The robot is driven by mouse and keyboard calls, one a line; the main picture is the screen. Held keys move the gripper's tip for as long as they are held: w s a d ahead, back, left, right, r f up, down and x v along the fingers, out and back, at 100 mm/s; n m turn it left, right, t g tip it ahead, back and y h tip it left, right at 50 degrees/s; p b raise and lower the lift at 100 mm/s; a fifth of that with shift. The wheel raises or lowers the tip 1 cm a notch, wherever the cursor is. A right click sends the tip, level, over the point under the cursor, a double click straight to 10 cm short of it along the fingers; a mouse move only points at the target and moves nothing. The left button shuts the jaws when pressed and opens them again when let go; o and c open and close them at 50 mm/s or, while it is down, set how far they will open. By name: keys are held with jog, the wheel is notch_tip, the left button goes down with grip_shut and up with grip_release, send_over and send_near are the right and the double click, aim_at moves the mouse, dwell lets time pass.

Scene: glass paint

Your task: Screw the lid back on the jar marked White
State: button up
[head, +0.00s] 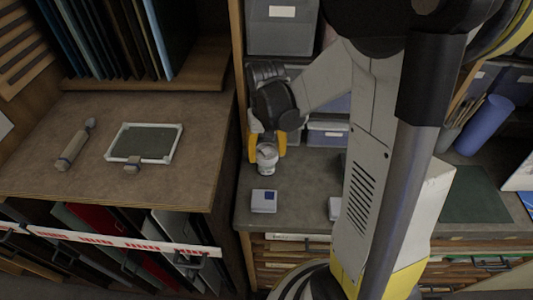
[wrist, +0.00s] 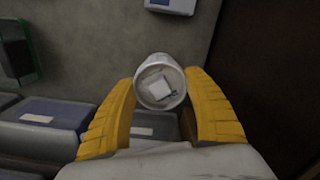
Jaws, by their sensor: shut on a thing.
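My gripper (head: 267,156) points down over the grey counter, with its yellow fingers on either side of a small pale jar (head: 266,168). In the wrist view, my gripper (wrist: 160,84) is shut on a round white piece, which looks like the lid (wrist: 158,84); its face carries a pale square patch. The jar looks upright below the fingers. I cannot tell whether the lid sits on the jar's rim or how far it is turned. No "White" marking is readable.
A wooden divider rises close on the left. A framed screen (head: 145,143) lies on the left bench. The counter between jar and box is clear.

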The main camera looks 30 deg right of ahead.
jog(key=shift+m, duration=0.3)
jog(key=m, duration=0.3)
jog(key=shift+f+m+b, duration=0.1)
jog(key=shift+m+b, duration=0.25)
jog(key=shift+m, duration=0.75)
jog(key=shift+m, duration=1.1)
jog(key=m, duration=0.2)
jog(key=shift+m+b, duration=0.35)
jog(key=shift+m, duration=0.05)
